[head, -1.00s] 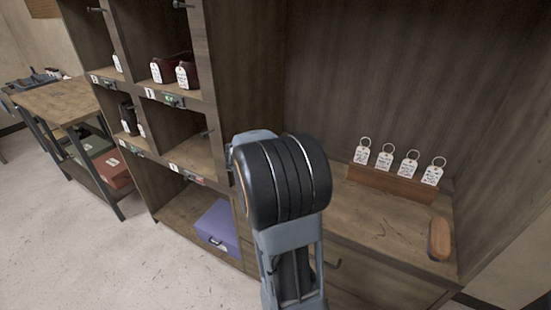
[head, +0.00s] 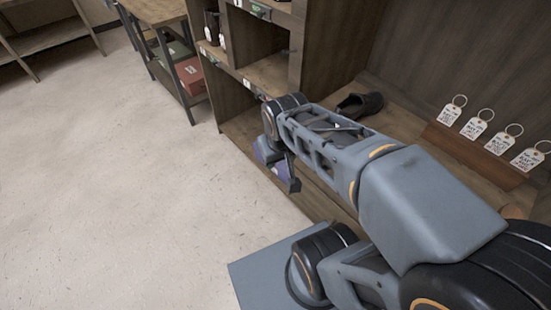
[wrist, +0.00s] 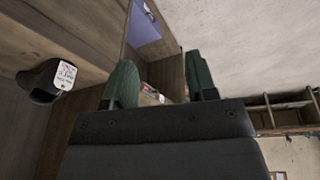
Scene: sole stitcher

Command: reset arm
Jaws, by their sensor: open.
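My gripper (wrist: 163,75) shows in the wrist view as two green fingers spread apart with nothing held between them. In the head view my arm reaches from the lower right toward the shelf unit, and its far end is in front of the lower cubby; the fingers are hard to make out there. A dark shoe (head: 360,104) rests on the wooden counter (head: 400,124) behind my arm. In the wrist view a dark shoe (wrist: 38,82) with a white tag (wrist: 66,74) shows at the left, apart from the fingers.
A purple box (head: 266,152) sits in the low cubby, partly hidden by my arm. It also shows in the wrist view (wrist: 146,22). A tag holder (head: 470,158) with several key tags stands on the counter at right. A side table (head: 152,11) stands at back left. Open floor lies left.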

